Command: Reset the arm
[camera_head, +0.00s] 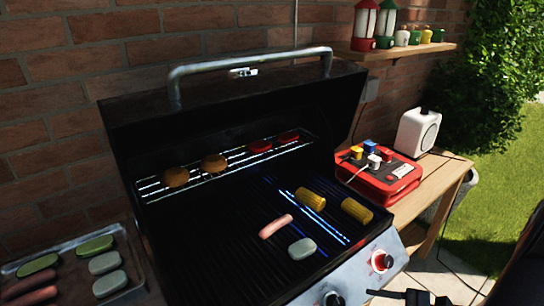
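My gripper (412,297) is a dark shape at the bottom edge, right of the centre, in front of the grill's right front corner. Only its upper part shows, and the rest is cut off by the frame. I cannot make out whether its fingers are apart or closed. I see no food at the part that shows. A dark part of my arm fills the lower right corner. The black grill (205,245) stands in the middle with its lid up.
A sausage (275,227), a pale piece (302,249) and two corn pieces (310,199) lie on the grate. Two patties (176,177) and red pieces (289,137) sit on the upper rack. A food tray (68,250) is left; a red box (385,183) and white speaker (417,132) stand right.

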